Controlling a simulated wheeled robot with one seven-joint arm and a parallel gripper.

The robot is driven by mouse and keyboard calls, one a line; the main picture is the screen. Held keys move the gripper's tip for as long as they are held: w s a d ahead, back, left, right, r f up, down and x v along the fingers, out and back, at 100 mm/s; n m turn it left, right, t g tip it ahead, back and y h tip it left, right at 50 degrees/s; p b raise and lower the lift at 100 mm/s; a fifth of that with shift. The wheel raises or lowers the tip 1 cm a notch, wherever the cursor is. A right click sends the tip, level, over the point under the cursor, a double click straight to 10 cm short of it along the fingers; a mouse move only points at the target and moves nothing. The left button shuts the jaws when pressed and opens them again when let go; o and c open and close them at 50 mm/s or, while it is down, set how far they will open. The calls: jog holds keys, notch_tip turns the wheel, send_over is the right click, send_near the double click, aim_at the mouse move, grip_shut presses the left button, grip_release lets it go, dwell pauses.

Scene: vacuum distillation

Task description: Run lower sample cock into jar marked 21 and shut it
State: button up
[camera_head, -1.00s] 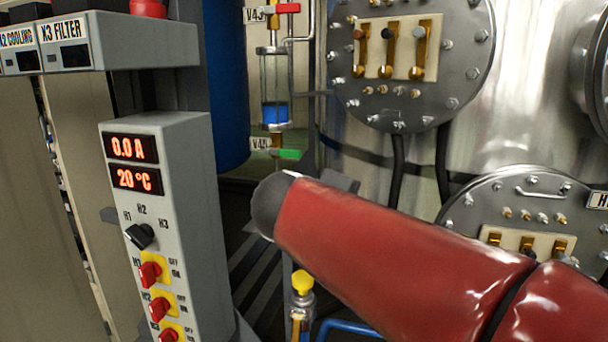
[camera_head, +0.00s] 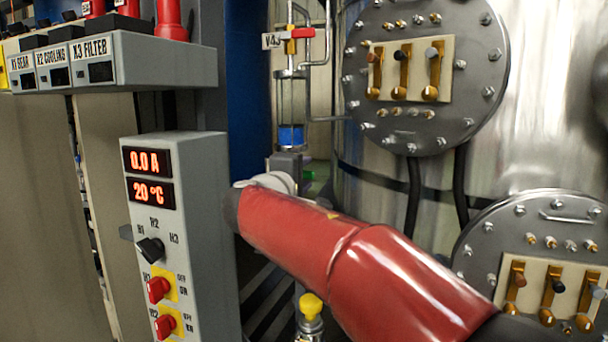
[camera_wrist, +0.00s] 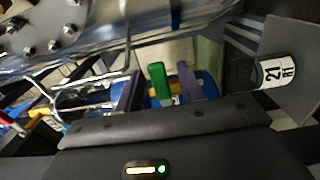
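The green cock handle (camera_wrist: 160,82) stands between two purplish finger pads of my gripper (camera_wrist: 158,88) in the wrist view. Gaps show on both sides of it, so my gripper looks open around the handle. In the head view a small bit of green (camera_head: 308,175) shows beside my wrist, below the sight glass (camera_head: 291,110) with blue liquid; the rest is hidden by my arm. A white label reading 21 (camera_wrist: 279,73) shows on a dark rounded thing at the right of the wrist view. The jar's mouth and fill cannot be made out.
The upper cock with a red handle (camera_head: 303,33), tagged V43, is above the glass. A grey control box (camera_head: 205,215) with red knobs stands left of my arm. Bolted flanges (camera_head: 490,90) on the steel vessel (camera_head: 540,150) lie to the right.

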jog(key=shift+w+d, duration=0.1)
jog(key=shift+w, duration=0.1)
jog(key=shift+c, duration=0.5)
grip_shut()
jog(key=shift+r+n+p, duration=0.75)
jog(key=shift+n+p, duration=0.35)
jog(key=shift+p, duration=0.05)
jog(key=shift+r+n+p, duration=0.25)
jog(key=shift+n+p, duration=0.35)
jog(key=shift+n, duration=0.5)
jog(key=shift+o, duration=0.5)
grip_release()
